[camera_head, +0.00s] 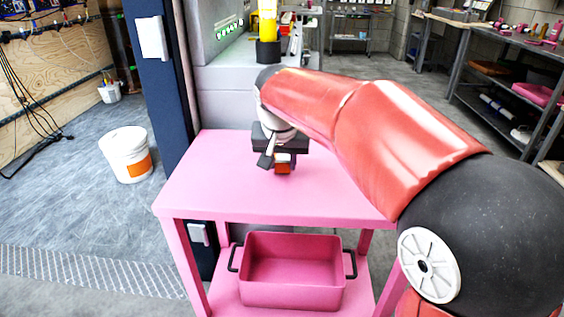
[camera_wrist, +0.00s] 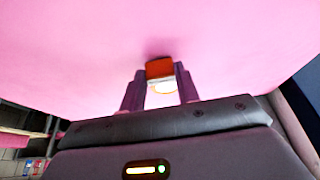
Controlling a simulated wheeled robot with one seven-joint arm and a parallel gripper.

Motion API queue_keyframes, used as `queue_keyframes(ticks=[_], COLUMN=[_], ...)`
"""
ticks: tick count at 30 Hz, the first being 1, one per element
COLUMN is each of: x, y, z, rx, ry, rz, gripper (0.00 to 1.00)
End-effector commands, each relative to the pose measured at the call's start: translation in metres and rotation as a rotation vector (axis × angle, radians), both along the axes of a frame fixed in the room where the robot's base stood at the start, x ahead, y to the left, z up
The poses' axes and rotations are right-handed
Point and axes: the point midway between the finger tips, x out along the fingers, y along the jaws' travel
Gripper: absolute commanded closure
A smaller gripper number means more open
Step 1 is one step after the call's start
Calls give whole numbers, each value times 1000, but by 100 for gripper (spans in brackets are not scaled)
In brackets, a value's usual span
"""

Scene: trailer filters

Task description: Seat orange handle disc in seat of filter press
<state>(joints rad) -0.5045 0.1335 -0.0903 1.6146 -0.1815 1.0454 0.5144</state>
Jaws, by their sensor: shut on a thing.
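My gripper (camera_head: 279,158) is low over the pink table, toward its back. It is shut on the orange handle (camera_head: 283,168) of the disc. In the wrist view the orange handle (camera_wrist: 159,68) sits between the two finger ends of my gripper (camera_wrist: 160,82). A pale rounded part, probably the disc (camera_wrist: 163,88), shows just below the handle and is partly hidden. I cannot tell whether it touches the table. A grey machine (camera_head: 222,40) with green lights stands behind the table; I cannot tell whether it is the filter press. No seat is clearly visible.
The pink table top (camera_head: 225,195) is otherwise bare where visible. A pink bin (camera_head: 292,285) with black handles is on the lower shelf. A yellow cylinder (camera_head: 267,20) stands behind the arm. A dark blue post (camera_head: 160,90) is at the left, with a white bucket (camera_head: 126,155) beyond it.

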Motion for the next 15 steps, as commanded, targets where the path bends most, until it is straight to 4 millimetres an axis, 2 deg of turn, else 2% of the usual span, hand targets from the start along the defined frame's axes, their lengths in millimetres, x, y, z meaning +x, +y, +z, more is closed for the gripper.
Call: queue_keyframes(ticks=[11,12,15], x=[0,0,0], y=[0,0,0], z=[-7,-6,-5], rx=[1,1,1], ry=[-1,-1,-1], rz=[0,0,0], gripper=[90,64,51])
